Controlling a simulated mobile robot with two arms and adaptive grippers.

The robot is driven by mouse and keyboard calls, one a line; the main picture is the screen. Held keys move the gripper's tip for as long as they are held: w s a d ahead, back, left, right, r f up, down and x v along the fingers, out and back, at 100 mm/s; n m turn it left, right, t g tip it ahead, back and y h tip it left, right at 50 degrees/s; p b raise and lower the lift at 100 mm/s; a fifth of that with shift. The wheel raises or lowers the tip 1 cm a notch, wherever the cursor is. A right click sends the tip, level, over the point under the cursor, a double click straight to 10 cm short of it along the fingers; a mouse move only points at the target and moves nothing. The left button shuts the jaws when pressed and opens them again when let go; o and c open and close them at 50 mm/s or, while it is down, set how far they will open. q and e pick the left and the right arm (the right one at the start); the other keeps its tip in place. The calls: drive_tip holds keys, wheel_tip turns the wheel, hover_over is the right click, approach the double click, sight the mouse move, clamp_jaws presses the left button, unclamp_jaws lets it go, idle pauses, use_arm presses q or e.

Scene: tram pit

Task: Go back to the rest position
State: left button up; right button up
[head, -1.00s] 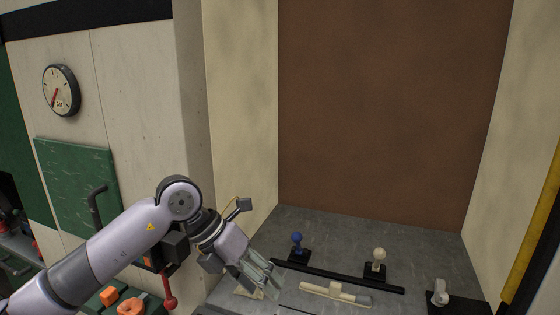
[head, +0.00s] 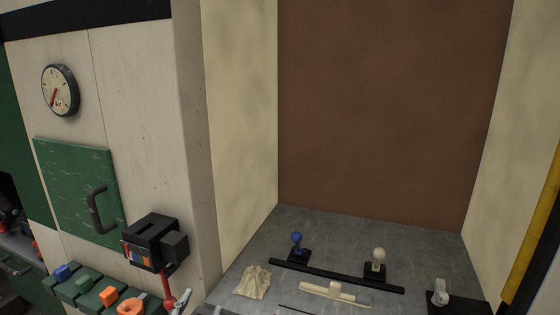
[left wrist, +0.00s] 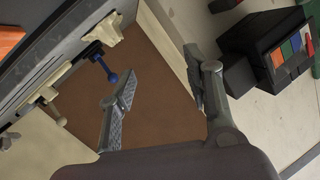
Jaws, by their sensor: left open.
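My left gripper (head: 200,305) shows only as grey fingertips at the bottom edge of the head view. In the left wrist view its two fingers (left wrist: 160,70) stand apart with nothing between them. The arm behind it is out of the head view. The blue-knobbed lever (head: 296,242) and the cream-knobbed lever (head: 378,256) stand on the grey bench, apart from the gripper. A crumpled cream cloth (head: 253,283) lies at the bench's left. My right gripper is not in view.
A black box with coloured panels (head: 150,243) is on the left wall, above a red lever (head: 169,292). Green blocks with orange and blue parts (head: 108,296) are below. A cream T-shaped piece (head: 335,292) lies behind the bench's front. The space above the bench is clear.

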use_arm(q)
drive_tip(key=s+a+f+n+g, duration=0.2)
drive_tip(key=s+f+g, duration=0.5)
drive_tip(key=s+f, duration=0.5)
drive_tip(key=s+a+f+n+g, duration=0.15)
drive_tip(key=s+f+g, duration=0.45)
drive_tip(key=s+f, duration=0.6)
drive_tip(key=s+f+g, duration=0.1)
drive_tip(key=s+f, duration=0.1)
drive_tip(key=f, duration=1)
drive_tip(key=s+f+g, duration=0.1)
drive_tip(key=s+f, duration=0.1)
drive_tip(key=f, duration=0.9)
drive_tip(key=s+a+f, duration=0.3)
drive_tip(key=s+f, duration=1.2)
drive_tip(key=s, duration=0.1)
drive_tip(key=shift+a+f+m+g+y, duration=0.2)
drive_tip(key=shift+a+m+g+y, duration=0.15)
drive_tip(key=shift+a+g+y, duration=0.05)
